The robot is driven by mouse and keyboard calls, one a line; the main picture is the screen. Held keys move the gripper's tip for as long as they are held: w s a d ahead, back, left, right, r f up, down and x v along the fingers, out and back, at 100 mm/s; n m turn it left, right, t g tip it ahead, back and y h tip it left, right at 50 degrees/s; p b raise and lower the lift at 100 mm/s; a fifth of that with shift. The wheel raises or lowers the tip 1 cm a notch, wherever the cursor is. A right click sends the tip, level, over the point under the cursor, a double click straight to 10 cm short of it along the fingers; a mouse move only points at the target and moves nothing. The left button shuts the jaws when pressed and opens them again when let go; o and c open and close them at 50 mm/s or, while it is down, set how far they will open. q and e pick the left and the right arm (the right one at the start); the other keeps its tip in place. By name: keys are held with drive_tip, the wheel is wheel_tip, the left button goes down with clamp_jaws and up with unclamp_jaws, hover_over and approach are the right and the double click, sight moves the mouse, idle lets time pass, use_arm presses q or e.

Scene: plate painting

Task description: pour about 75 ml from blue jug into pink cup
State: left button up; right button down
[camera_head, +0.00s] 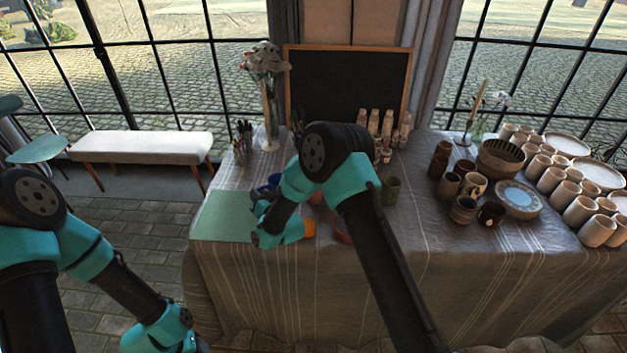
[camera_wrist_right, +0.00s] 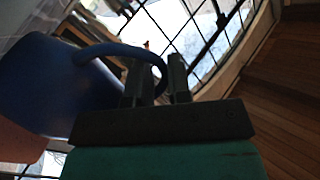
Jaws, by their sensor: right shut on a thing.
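The blue jug (camera_wrist_right: 50,85) fills the left of the right wrist view, and its curved handle (camera_wrist_right: 115,50) runs between the fingers of my right gripper (camera_wrist_right: 157,80). The gripper is shut on that handle. In the head view only a small blue part of the jug (camera_head: 270,184) shows behind my right arm. A pinkish-orange surface (camera_wrist_right: 15,150) is close below the jug in the wrist view; I cannot tell if it is the pink cup. The jug's mouth and any liquid are hidden. My left arm is at the lower left, its fingertips not clearly shown.
A green mat (camera_head: 222,218) lies at the table's left end. An orange object (camera_head: 302,229) is partly hidden by my right arm. A green cup (camera_head: 390,190) stands right of the arm. Several cups, a bowl (camera_head: 500,158) and plates crowd the right side. A flower vase (camera_head: 270,120) stands behind.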

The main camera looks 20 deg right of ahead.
sight(273, 180)
drive_tip(key=d+r+m, duration=0.2)
drive_tip(key=w+d+r+m+t, duration=0.1)
drive_tip(key=d+m, duration=0.1)
drive_tip(key=m, duration=0.1)
drive_tip(key=d+r+m, duration=0.2)
drive_tip(key=shift+w+d+r+m+t, duration=0.2)
drive_tip(key=shift+d+r+m+t, duration=0.1)
drive_tip(key=shift+d+r, duration=0.1)
drive_tip(key=shift+w+d+r+m, duration=0.1)
drive_tip(key=shift+d+r+m, duration=0.3)
drive_tip(key=shift+m, duration=0.2)
drive_tip(key=shift+w+d+r+m+t+h, duration=0.15)
drive_tip(key=shift+d+r+m, duration=0.2)
drive_tip(key=shift+r+m, duration=0.25)
drive_tip(key=shift+d+r+m+t+h, duration=0.15)
drive_tip(key=shift+d+r+m, duration=0.25)
drive_tip(key=shift+m, duration=0.3)
idle(0.4)
drive_tip(key=shift+w+d+r+m+h, duration=0.1)
drive_tip(key=shift+d+r+m+h, duration=0.1)
drive_tip(key=shift+d+r+m, duration=0.25)
drive_tip(key=shift+w+d+r+m+h, duration=0.1)
drive_tip(key=shift+d+r+m+h, duration=0.15)
drive_tip(key=shift+m, duration=0.4)
idle(2.1)
